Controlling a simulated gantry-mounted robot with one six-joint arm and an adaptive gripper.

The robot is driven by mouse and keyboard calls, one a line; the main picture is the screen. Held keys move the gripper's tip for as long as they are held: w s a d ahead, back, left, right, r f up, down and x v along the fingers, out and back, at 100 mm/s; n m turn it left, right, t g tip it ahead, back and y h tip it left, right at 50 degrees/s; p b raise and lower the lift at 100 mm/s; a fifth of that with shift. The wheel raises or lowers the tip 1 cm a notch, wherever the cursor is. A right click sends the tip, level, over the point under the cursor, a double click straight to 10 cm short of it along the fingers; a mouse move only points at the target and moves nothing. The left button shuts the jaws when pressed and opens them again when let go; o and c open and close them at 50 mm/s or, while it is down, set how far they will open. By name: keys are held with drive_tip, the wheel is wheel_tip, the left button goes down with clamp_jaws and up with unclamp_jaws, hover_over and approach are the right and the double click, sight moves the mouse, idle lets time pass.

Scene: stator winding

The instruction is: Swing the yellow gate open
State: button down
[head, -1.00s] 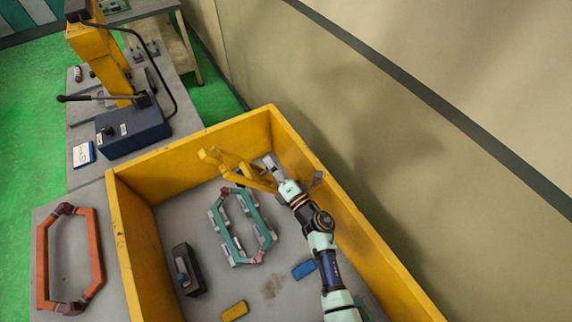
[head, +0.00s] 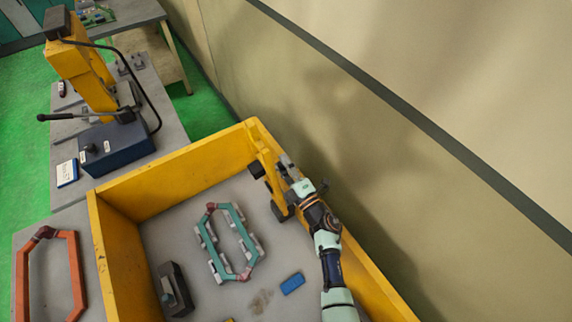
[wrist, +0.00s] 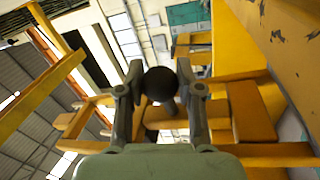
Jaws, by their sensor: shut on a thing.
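The yellow gate (head: 262,150) stands at the back right corner of the yellow-walled enclosure, lying close along the right wall in the head view. Its yellow bars (wrist: 252,108) also show in the wrist view. My gripper (wrist: 160,88) is shut on a dark round knob (wrist: 159,82), which sits between its two fingers. In the head view my gripper (head: 285,170) is at the gate, near the right wall, and partly covers it; the exact contact is too small to tell there.
The yellow enclosure wall (head: 118,250) surrounds a grey floor. On it lie a teal coil frame (head: 208,250), a dark block (head: 175,290) and a blue block (head: 292,283). An orange frame (head: 75,275) lies outside left. A yellow press (head: 85,75) stands behind.

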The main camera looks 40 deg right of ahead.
drive_tip(key=shift+r, duration=0.15)
drive_tip(key=c, duration=0.7)
unclamp_jaws()
drive_tip(key=shift+c, duration=0.2)
wheel_tip(320, 180, up, 10)
drive_tip(key=shift+f, duration=0.1)
